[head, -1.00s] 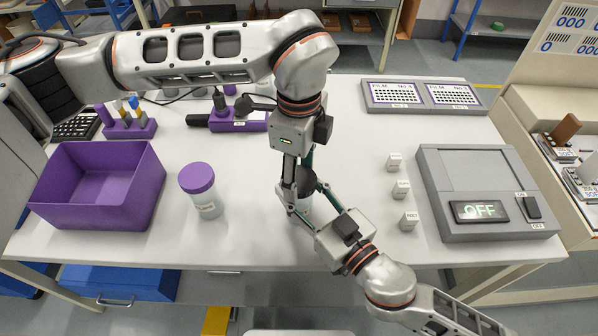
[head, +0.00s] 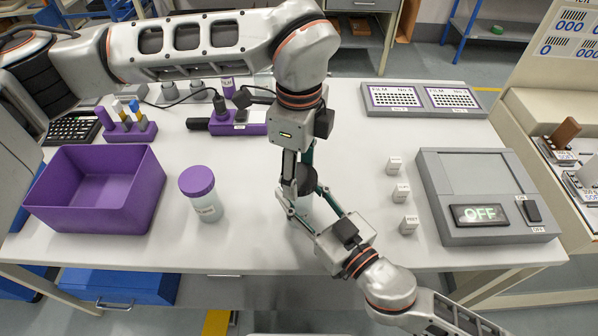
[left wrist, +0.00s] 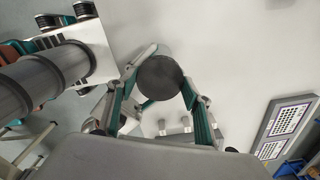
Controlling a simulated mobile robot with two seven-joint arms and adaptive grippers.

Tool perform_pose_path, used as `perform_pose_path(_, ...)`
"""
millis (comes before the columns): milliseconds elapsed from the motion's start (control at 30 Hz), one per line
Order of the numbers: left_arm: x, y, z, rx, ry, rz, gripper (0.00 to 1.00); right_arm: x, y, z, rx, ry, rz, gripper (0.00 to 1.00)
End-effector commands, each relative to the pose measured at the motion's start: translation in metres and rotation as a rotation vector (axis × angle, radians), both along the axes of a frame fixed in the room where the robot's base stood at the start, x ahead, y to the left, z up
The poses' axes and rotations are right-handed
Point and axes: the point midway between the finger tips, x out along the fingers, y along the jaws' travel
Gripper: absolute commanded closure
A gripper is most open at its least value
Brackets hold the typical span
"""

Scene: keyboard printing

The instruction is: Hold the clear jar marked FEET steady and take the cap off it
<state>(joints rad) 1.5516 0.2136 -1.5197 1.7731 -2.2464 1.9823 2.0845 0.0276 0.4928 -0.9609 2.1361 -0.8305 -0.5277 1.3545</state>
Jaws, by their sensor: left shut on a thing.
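A clear jar (head: 304,204) stands near the front middle of the table, largely hidden by my grippers; no marking on it is readable. Its dark grey round cap (head: 306,178) is at the top, and it also shows in the left wrist view (left wrist: 160,78). My left gripper (head: 298,176) reaches down from above and is shut on the cap. It also shows in the left wrist view (left wrist: 168,82), a finger on each side of the cap. My right gripper (head: 303,196) comes from the front right, its fingers closed around the jar body. I cannot tell whether cap and jar are apart.
A second jar with a purple cap (head: 198,188) stands to the left, beside a purple bin (head: 70,200). Film panels (head: 423,97) lie behind.

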Motion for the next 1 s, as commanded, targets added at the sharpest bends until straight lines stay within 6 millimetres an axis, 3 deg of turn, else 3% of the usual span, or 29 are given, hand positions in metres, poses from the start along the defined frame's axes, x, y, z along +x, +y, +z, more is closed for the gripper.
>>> perform_pose_path(467, 0.0, 0.0, 0.005, 0.0, -0.001, 0.0, 0.76, 0.0, 0.0, 0.0, 0.0, 0.0, 0.0, 1.0)
perform_pose_path(800, 0.0, 0.0, 0.04, 0.001, -0.001, -0.001, 0.76, 0.0, 0.0, 0.0, 0.0, 0.0, 0.0, 1.0)
perform_pose_path(1000, 0.0, 0.0, 0.042, 0.0, 0.001, -0.001, 0.76, 0.0, 0.0, 0.0, 0.0, 0.0, 0.0, 1.0)
